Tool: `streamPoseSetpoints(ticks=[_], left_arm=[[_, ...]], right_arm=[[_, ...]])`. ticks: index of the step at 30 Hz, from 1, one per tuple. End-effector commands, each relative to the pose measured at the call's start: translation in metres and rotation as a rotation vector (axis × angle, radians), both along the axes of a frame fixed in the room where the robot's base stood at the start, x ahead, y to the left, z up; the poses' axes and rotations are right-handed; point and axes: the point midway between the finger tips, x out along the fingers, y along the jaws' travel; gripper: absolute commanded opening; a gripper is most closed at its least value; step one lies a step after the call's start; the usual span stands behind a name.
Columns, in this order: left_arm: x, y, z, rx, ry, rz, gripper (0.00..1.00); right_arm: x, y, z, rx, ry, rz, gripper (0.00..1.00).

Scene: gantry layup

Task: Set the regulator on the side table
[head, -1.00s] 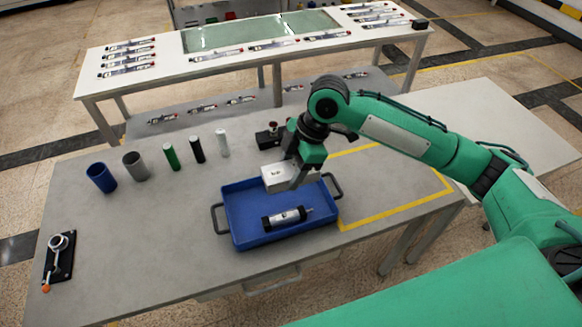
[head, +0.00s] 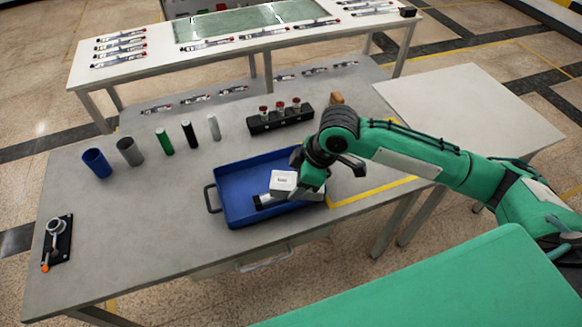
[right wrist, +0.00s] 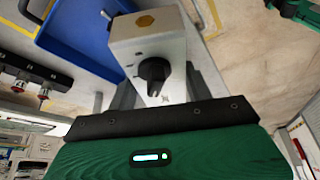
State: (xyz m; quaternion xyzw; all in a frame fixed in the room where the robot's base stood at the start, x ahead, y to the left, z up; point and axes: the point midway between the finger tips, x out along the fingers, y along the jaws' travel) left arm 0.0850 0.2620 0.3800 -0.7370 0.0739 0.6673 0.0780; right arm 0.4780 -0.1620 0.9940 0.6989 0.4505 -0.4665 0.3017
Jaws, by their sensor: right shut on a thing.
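The regulator appears as a pale box (head: 284,181) with a dark mark on its face. In the right wrist view it is a grey-white box (right wrist: 148,48) with a black knob and a gold hexagon. My right gripper (head: 306,186) is shut on it, over the right part of the blue tray (head: 232,172). A silver and black cylinder (head: 264,201) lies in the tray, partly hidden by the regulator. The side table (head: 470,108) is the pale, bare-topped one at the right. My left gripper is not in view.
A black rack (head: 265,124) with red-topped parts stands behind the tray. Several upright cylinders and cups, among them a blue cup (head: 97,163), stand at left. A lever fixture (head: 57,242) is at front left. Yellow tape (head: 372,192) marks the bench's right.

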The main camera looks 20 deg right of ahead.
Motion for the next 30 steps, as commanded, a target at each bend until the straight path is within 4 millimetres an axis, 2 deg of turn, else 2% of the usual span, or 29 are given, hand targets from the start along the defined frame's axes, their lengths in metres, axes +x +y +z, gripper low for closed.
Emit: streamPoseSetpoints(ticks=[4, 12, 19, 21, 30], left_arm=[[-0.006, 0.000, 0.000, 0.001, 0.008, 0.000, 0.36], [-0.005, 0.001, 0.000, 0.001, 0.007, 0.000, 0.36], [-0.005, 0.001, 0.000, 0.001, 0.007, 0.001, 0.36], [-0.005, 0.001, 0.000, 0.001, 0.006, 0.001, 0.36], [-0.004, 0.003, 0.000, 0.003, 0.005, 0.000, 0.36]], right_arm=[[-0.014, -0.010, -0.025, -0.001, 0.003, -0.218, 0.18], [-0.042, -0.031, -0.079, 0.001, 0.007, -0.737, 0.18], [-0.059, -0.046, -0.115, 0.001, 0.004, -1.090, 0.18], [-0.062, -0.049, -0.121, 0.004, 0.004, -1.162, 0.18], [-0.060, -0.049, -0.118, 0.005, 0.000, -1.149, 0.18]])
